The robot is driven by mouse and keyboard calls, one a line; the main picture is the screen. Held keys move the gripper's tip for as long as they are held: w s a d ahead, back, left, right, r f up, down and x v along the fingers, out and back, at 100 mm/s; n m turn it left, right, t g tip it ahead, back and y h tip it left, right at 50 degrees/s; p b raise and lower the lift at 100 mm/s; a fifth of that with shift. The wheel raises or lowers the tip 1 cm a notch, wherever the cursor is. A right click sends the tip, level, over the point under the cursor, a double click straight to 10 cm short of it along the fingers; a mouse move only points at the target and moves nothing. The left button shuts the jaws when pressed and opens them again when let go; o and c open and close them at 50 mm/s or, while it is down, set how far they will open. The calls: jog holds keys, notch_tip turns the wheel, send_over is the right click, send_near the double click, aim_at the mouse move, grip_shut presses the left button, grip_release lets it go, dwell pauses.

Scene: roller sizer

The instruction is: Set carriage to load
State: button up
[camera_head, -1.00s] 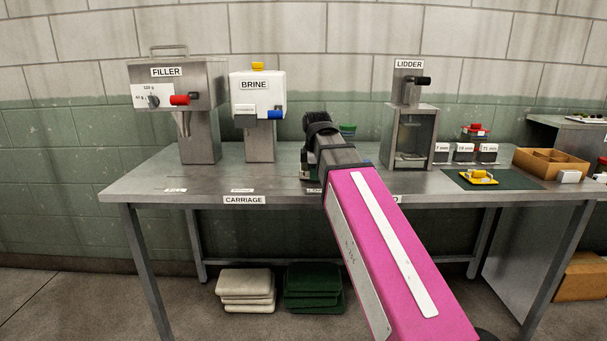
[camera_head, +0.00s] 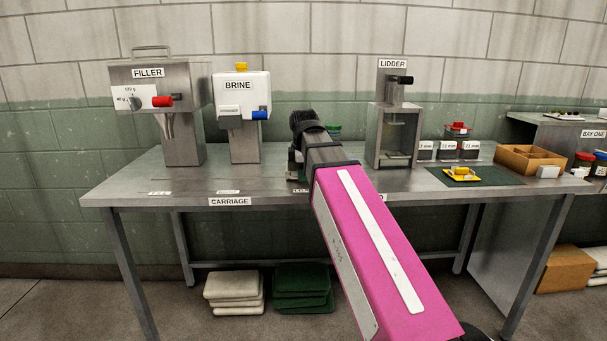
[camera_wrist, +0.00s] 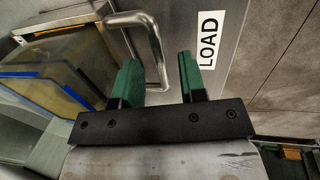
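In the wrist view my gripper (camera_wrist: 159,62) has two green-tipped fingers standing apart. A bent metal handle (camera_wrist: 153,30) reaches down between them; I cannot tell whether either finger touches it. The handle is on a metal-framed part (camera_wrist: 70,17) at the left, which seems to be the carriage. A LOAD label (camera_wrist: 208,40) lies on the steel surface to the right of the handle. In the head view my arm hides the fingertips and most of the carriage. The CARRIAGE label (camera_head: 230,201) is on the bench's front edge.
On the bench (camera_head: 130,184) stand the FILLER (camera_head: 182,137), the BRINE unit (camera_head: 241,110) and the LIDDER (camera_head: 393,130). A yellow piece (camera_head: 462,174) lies on a dark mat to the right, near an open brown box (camera_head: 528,160). The bench front left is clear.

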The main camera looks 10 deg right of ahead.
notch_tip(320, 180, up, 10)
jog(key=s, duration=0.2)
dwell(0.3)
